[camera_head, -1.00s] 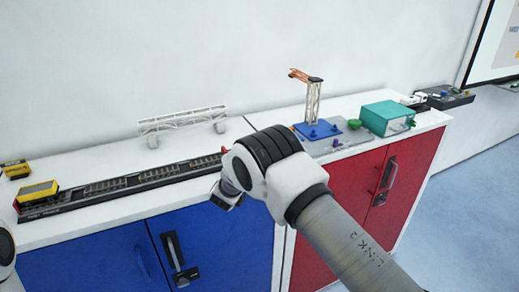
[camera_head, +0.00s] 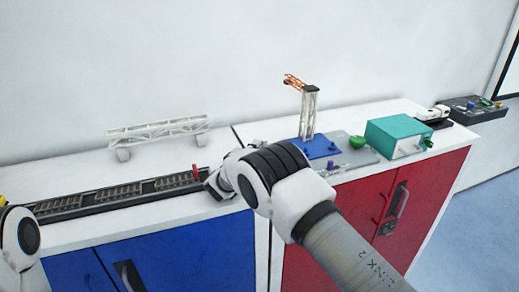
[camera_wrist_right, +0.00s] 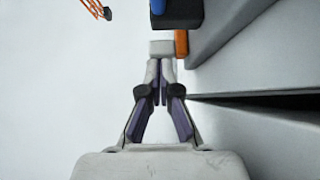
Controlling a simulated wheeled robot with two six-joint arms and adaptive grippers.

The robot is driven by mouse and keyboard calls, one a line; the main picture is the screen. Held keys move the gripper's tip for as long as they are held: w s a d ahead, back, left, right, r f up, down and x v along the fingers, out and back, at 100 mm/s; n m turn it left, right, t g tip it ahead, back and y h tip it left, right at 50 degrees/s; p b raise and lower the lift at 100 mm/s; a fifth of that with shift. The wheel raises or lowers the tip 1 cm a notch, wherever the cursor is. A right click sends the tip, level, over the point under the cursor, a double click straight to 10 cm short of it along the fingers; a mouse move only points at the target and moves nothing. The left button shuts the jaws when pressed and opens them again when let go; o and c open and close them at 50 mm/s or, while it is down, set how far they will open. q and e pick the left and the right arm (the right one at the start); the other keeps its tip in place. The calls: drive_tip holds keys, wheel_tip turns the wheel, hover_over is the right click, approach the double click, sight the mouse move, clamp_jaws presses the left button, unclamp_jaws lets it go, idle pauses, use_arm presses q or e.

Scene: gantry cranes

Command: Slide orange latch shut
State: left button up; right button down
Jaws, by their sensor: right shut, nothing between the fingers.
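In the right wrist view a small upright orange piece (camera_wrist_right: 181,45), which may be the latch, stands against a grey surface just right of the fingertips. I cannot tell how far it is slid. My right gripper (camera_wrist_right: 161,50) is shut and empty, its tips just left of the orange piece and below a dark block (camera_wrist_right: 177,14). I cannot tell whether they touch. In the head view my right arm reaches over the cabinet's front edge. The orange piece cannot be made out there. My left arm shows at the left edge, with its gripper out of view.
A white crane tower (camera_head: 309,112) with an orange jib (camera_head: 294,82) stands on a blue base (camera_head: 318,148). A teal box (camera_head: 394,138) is to its right. A model track (camera_head: 110,195) and a white gantry bridge (camera_head: 158,131) are to the left. Some white top is bare.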

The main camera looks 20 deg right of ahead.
sight(266, 143)
drive_tip(key=shift+s+a+r, duration=0.2)
drive_tip(key=shift+a, duration=0.1)
drive_tip(key=d, duration=0.3)
drive_tip(key=shift+w+d+f, duration=0.1)
drive_tip(key=shift+d, duration=0.3)
use_arm(q)
drive_tip(key=shift+s+a+f, duration=0.1)
drive_tip(key=shift+a+f, duration=0.05)
drive_tip(key=shift+a, duration=0.1)
use_arm(e)
drive_tip(key=shift+a, duration=0.15)
